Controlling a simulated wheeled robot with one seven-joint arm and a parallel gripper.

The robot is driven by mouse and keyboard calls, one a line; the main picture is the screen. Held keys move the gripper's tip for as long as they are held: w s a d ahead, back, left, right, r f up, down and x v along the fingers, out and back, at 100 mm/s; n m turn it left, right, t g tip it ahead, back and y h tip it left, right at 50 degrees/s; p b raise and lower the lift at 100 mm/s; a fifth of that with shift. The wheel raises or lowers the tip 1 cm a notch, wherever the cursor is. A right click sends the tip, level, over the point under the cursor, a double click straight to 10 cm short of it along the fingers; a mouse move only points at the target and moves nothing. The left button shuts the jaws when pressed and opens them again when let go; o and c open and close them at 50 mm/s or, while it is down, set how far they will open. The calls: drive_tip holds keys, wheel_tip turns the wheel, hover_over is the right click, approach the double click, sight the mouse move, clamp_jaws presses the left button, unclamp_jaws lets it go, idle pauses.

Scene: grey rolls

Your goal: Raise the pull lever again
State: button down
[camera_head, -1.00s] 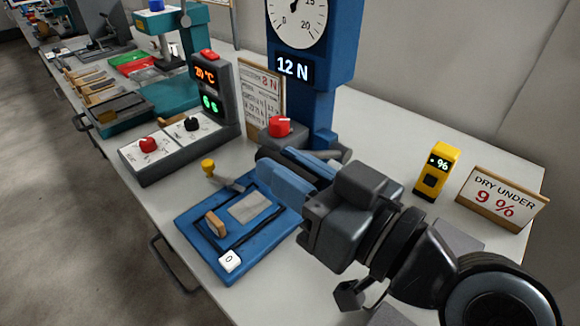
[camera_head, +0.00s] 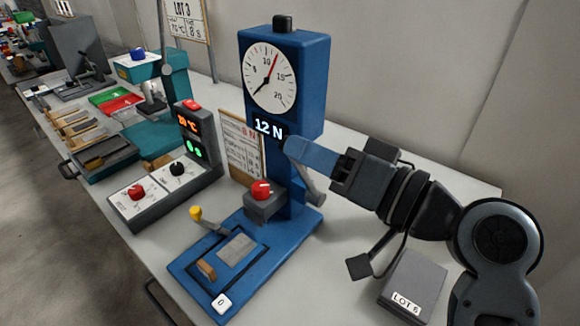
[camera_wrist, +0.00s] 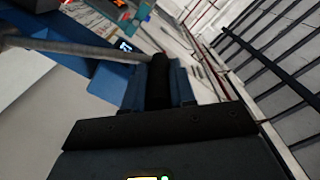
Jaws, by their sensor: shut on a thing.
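The pull lever (camera_head: 312,188) is a grey bar at the right side of the blue tester's column (camera_head: 292,170). In the wrist view its grey rod (camera_wrist: 70,48) runs in from the left to a black grip (camera_wrist: 158,80). My gripper (camera_head: 292,146) is shut on that grip, its blue fingers on either side, at about the height of the display. The fingers hide the grip in the head view. The tester's dial (camera_head: 270,75) is above, over a display (camera_head: 268,128) reading 12 N.
A red knob (camera_head: 261,190) on a grey box stands at the column's foot. A grey LOT 6 block (camera_head: 413,285) lies below my arm.

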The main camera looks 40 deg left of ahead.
drive_tip(key=w+d+r+m+p, duration=0.1)
drive_tip(key=w+r+m+p, duration=0.1)
drive_tip(key=w+m, duration=0.5)
drive_tip(key=shift+w+m+p, duration=0.3)
drive_tip(key=shift+w+p, duration=0.1)
drive_tip(key=shift+w, duration=2.6)
drive_tip(key=shift+d, duration=0.15)
drive_tip(key=c, duration=0.9)
unclamp_jaws()
drive_tip(key=shift+f, duration=0.1)
drive_tip(key=d, duration=0.2)
drive_tip(key=d+b, duration=0.1)
drive_tip(key=d, duration=0.4)
drive_tip(key=shift+s+d+b, duration=0.25)
drive_tip(key=shift+d+b, duration=0.05)
drive_tip(key=shift+d, duration=0.15)
